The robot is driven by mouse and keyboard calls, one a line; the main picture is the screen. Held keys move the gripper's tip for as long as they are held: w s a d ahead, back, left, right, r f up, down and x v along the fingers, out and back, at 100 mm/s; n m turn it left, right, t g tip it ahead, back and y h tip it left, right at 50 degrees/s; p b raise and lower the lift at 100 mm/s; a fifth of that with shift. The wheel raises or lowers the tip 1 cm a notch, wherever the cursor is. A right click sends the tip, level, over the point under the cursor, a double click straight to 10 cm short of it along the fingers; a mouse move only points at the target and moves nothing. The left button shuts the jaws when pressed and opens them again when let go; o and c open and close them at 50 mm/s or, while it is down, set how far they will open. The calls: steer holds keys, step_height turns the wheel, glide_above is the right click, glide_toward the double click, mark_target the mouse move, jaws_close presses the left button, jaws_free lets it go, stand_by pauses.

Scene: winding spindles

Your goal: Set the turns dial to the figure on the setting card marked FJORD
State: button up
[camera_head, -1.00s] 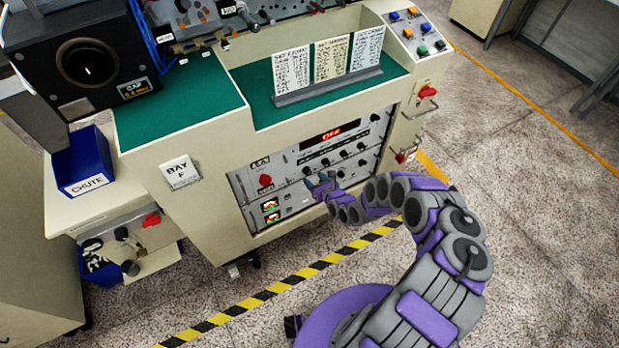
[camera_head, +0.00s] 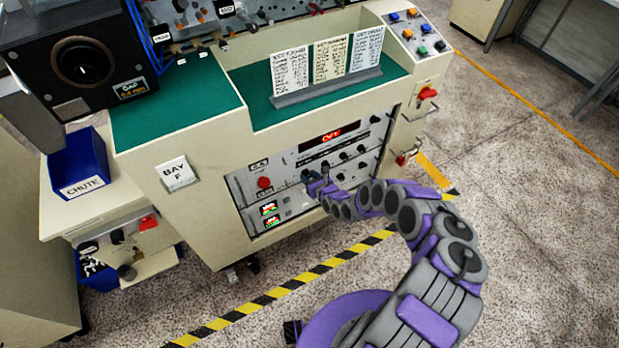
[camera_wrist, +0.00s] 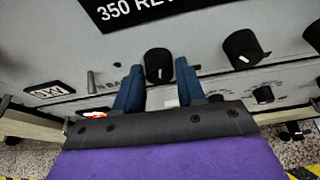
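Three setting cards stand in a grey holder on the green top in the head view: a left card (camera_head: 290,70), a middle card (camera_head: 331,58) and a right card (camera_head: 366,50). Their writing is too small to read surely, so I cannot tell which is FJORD. My gripper (camera_head: 315,178) is at the control panel (camera_head: 287,165) on the bench front. In the wrist view, its two blue fingers (camera_wrist: 159,85) are apart, with a black knob (camera_wrist: 158,62) between their tips. I cannot tell whether they touch it. The knob's own label is hidden.
Another black knob (camera_wrist: 243,47) is right of the fingers. A black plate reading "350 REV" (camera_wrist: 140,8) is above. The panel also has a red display (camera_head: 333,133) and a red button (camera_head: 264,183). A blue chute bin (camera_head: 80,165) is at the left.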

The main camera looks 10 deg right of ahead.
steer(key=c, duration=0.6)
steer(key=shift+c, duration=0.2)
steer(key=shift+a+r+n+t+h+p, duration=0.15)
steer(key=shift+n+t+h+p, duration=0.15)
steer(key=shift+n+h+p, duration=0.6)
steer(key=shift+s+a+f+n+t+h+b, duration=0.15)
steer(key=shift+n+t+h+b, duration=0.4)
steer(key=shift+n, duration=1.05)
steer(key=shift+w+a+f+n+t+h+b, duration=0.25)
steer(key=shift+n+t+h, duration=0.5)
steer(key=shift+n, duration=0.85)
steer(key=shift+s+d+f+n+t+h+b, duration=0.1)
steer(key=shift+s+n+t+h+b, duration=0.35)
steer(key=shift+n, duration=1.15)
steer(key=shift+w+n+t+h, duration=0.15)
steer(key=shift+n+t+h, duration=0.1)
steer(key=shift+n, duration=0.05)
